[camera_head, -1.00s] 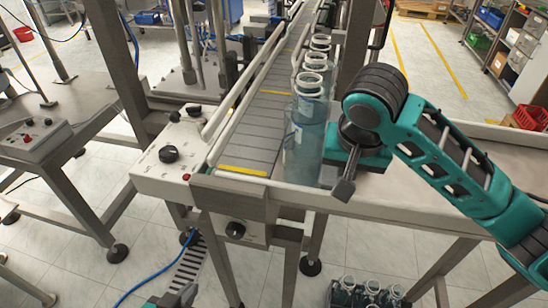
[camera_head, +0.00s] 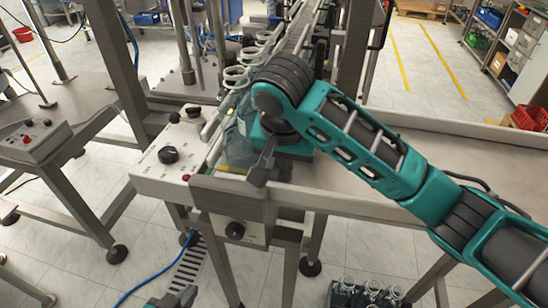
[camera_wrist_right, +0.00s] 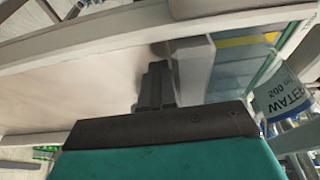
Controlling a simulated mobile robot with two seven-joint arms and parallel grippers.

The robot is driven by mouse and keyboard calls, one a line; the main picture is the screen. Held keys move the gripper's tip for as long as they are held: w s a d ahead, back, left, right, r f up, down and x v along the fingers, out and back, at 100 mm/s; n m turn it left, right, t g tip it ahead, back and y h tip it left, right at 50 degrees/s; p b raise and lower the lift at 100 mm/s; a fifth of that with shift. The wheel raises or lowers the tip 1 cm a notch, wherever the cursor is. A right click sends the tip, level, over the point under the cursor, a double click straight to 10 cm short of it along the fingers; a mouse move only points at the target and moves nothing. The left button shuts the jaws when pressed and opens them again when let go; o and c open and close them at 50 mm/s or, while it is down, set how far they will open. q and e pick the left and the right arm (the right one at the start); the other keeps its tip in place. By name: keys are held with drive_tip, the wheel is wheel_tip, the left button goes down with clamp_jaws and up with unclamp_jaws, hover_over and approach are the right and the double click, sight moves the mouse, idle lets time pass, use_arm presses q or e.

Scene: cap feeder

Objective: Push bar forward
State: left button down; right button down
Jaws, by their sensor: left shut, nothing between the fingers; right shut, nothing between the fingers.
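My right gripper (camera_head: 259,172) is shut and empty at the near end of the conveyor, just right of the clear bottles (camera_head: 240,125). In the right wrist view its closed fingers (camera_wrist_right: 157,88) are beside a light grey block (camera_wrist_right: 195,70), which may be the bar; I cannot tell whether they touch. I cannot make out a bar clearly in the head view, where my right arm covers part of the conveyor. The bottles stand upright in a row along the left of the belt. My left gripper (camera_head: 178,298) is shut and low at the bottom edge.
A control panel (camera_head: 165,160) with knobs and a red button stands left of the conveyor. Upright metal posts (camera_head: 352,75) flank the line. The tabletop (camera_head: 450,150) on the right is bare. A crate of bottles (camera_head: 365,295) sits on the floor below.

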wheel_tip(320, 180, up, 10)
drive_tip(key=d, duration=0.2)
drive_tip(key=shift+s, duration=0.25)
idle(1.3)
